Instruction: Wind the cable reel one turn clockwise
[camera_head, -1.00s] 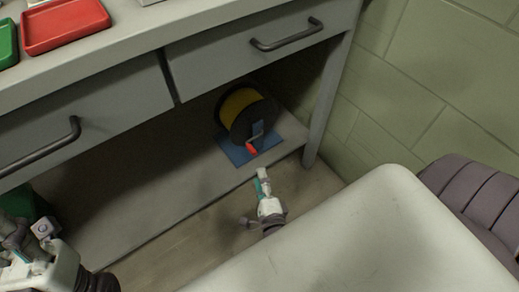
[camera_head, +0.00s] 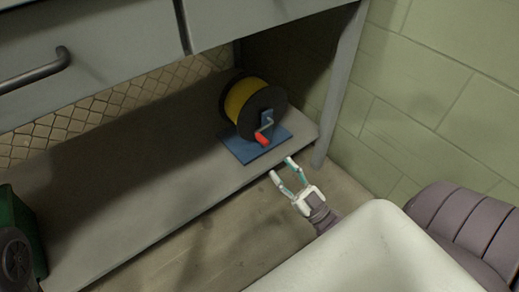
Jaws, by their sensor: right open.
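The cable reel (camera_head: 245,100) has black side discs and yellow cable wound between them. It stands on a blue base plate (camera_head: 240,149) on the bench's lower shelf, near its right end. Its crank has a red handle (camera_head: 263,139) on the near side, pointing down and to the right. My right gripper (camera_head: 281,168) is open and empty, with its fingers spread toward the reel. It is just in front of the shelf edge, below and right of the red handle, and apart from it. My left gripper is out of the view.
A bench leg (camera_head: 340,85) stands right of the reel, before a green block wall (camera_head: 440,80). A green and black object (camera_head: 20,245) is at the lower left.

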